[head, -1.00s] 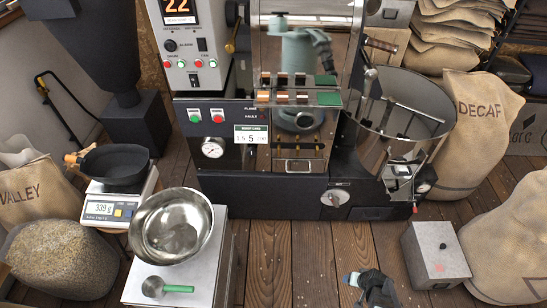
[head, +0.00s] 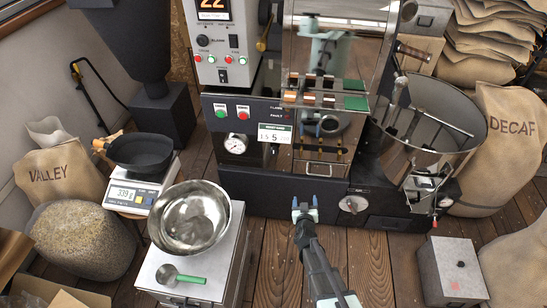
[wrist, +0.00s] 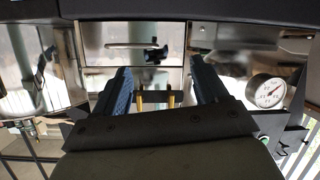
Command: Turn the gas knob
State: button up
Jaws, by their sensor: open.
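A round silver knob (head: 352,204), possibly the gas knob, sits low on the dark front of the roaster (head: 270,190), to the right of its middle. My gripper (head: 305,208) points at the roaster, in front of its base and to the left of this knob. It is apart from the knob. In the wrist view my gripper (wrist: 160,85) shows two blue-lined fingers spread apart with nothing held between them. Brass-coloured pieces show beyond the gap. I cannot make out the silver knob in the wrist view.
A pressure gauge (head: 236,144) is on the roaster's left front; a gauge also shows in the wrist view (wrist: 267,92). A steel bowl (head: 190,216) stands at left, a grey box (head: 453,272) at right. The floor around my arm is clear.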

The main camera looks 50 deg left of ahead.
aim_at(273, 154)
jog(key=s+a+r+t+y, duration=0.2)
jog(key=s+a+r+t, duration=0.1)
jog(key=s+a+r, duration=0.65)
jog(key=x, duration=0.5)
jog(key=s+a+x, duration=0.1)
jog(key=x, duration=0.4)
jog(key=f+x, duration=0.1)
jog(key=x, duration=0.4)
jog(key=shift+a, duration=0.25)
jog(key=shift+s, duration=0.1)
jog(key=c, duration=1.1)
jog(key=shift+o, duration=0.2)
